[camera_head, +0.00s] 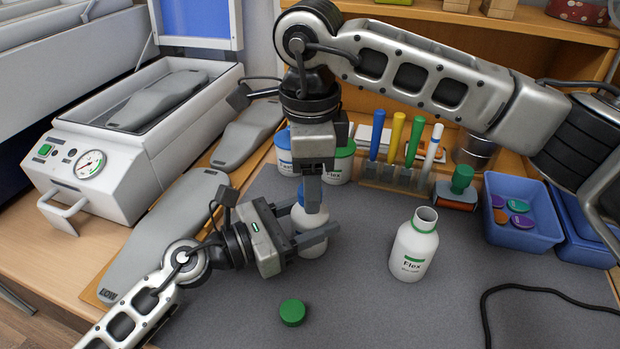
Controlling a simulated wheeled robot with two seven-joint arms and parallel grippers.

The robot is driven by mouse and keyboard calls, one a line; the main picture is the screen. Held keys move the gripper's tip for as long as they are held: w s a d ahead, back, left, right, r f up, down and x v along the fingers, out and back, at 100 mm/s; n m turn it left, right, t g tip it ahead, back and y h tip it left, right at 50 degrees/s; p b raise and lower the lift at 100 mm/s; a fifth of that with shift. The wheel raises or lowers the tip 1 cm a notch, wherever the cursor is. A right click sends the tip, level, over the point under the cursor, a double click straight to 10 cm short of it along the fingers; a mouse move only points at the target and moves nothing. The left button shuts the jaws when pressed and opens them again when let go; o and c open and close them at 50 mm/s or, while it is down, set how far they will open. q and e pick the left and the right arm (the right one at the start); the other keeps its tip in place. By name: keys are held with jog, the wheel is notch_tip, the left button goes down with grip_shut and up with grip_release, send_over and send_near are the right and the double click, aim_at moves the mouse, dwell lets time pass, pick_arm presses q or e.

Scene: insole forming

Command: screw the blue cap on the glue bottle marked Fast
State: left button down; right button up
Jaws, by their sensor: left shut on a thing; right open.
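A white glue bottle (311,247) stands on the grey mat, its label mostly hidden, so I cannot read its marking. My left gripper (318,238) is shut on its body from the left. My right gripper (312,200) points down over its top and is open. The blue cap (301,193) shows at the top of the bottle, partly behind a right finger; I cannot tell whether it is seated on the neck. A second white bottle (411,252), marked Flex with a green band, stands uncapped to the right. A green cap (292,312) lies on the mat in front.
Behind are a blue-lidded jar (283,140), a green-lidded jar (341,166) and a pen rack (393,182). A green-handled tool (460,187) and a blue bin (525,233) of discs stand right. A black cable (540,291) crosses the right mat. Grey insoles (165,235) lie left.

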notch_tip(320, 180, up, 11)
jog(key=shift+r, duration=0.15)
pick_arm(q)
jog(key=shift+c, duration=2.4)
grip_release()
jog(key=b+v, duration=0.5)
jog(key=v, duration=0.9)
jog(key=shift+s+a+f+b, duration=0.15)
jog(key=shift+a+b, duration=0.1)
jog(key=shift+b, duration=0.15)
pick_arm(e)
notch_tip(320, 180, down, 6)
jog(key=shift+r, duration=0.1)
pick_arm(q)
jog(key=shift+s+a, duration=0.3)
jog(key=shift+a, duration=0.25)
pick_arm(e)
jog(key=shift+f, duration=0.2)
